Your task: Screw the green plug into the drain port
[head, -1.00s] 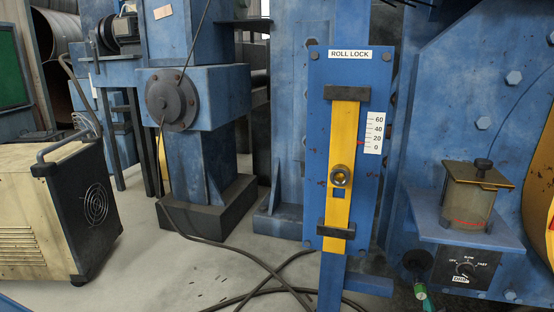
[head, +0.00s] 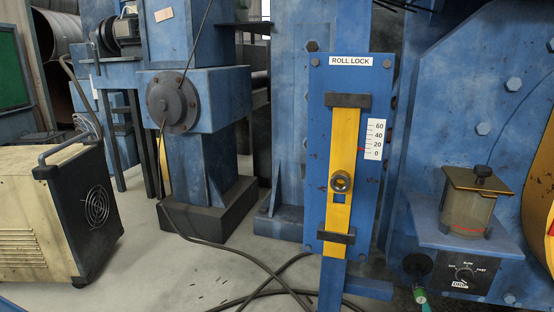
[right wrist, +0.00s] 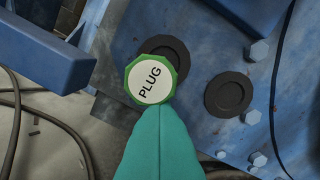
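The green plug (right wrist: 151,80) is an octagonal cap with a white face marked PLUG. In the right wrist view it is at the tip of my teal right gripper (right wrist: 160,112), which looks shut on it. In the head view the plug (head: 420,296) and the tip of the right gripper (head: 426,307) show small at the bottom edge. A black round port (head: 417,265) is just above the plug on the blue machine. In the wrist view the plug partly covers one black round fitting (right wrist: 167,48). A second black fitting (right wrist: 228,94) is to the right. My left gripper is out of view.
A dial box (head: 465,274) and a tank (head: 468,208) on a ledge are right of the port. The ROLL LOCK panel (head: 316,160) stands to the left. A blue beam (right wrist: 50,50) is left of the plug in the wrist view. Black cables (head: 262,268) lie on the floor.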

